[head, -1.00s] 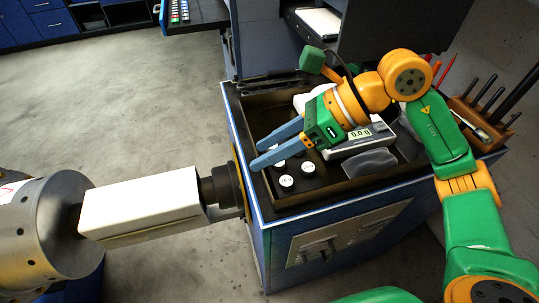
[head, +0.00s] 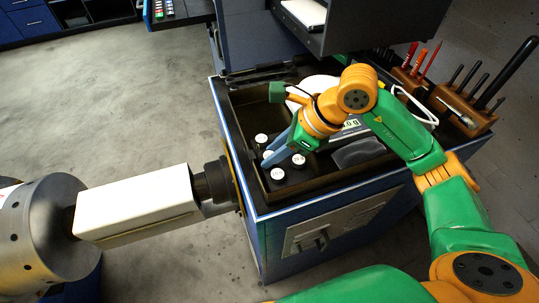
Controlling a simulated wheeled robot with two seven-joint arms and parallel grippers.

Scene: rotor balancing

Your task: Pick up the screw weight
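Several small screw weights with white round tops stand at the left end of the dark tray (head: 321,186). One weight (head: 262,138) is at the back, one (head: 298,160) at the right and one (head: 277,173) at the front. My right gripper (head: 271,158) points its blue fingers down and left among them. Its fingertips are at another weight (head: 267,154), which they partly cover. The fingers overlap in this view, so I cannot tell their gap or whether they touch that weight. My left gripper is not in view.
A scale with a digital display (head: 350,124) stands behind my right gripper, partly hidden. A grey pad (head: 359,152) lies to its right. Wooden tool racks (head: 462,112) stand at the cabinet's right end. A white block on a shaft (head: 135,206) is at lower left.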

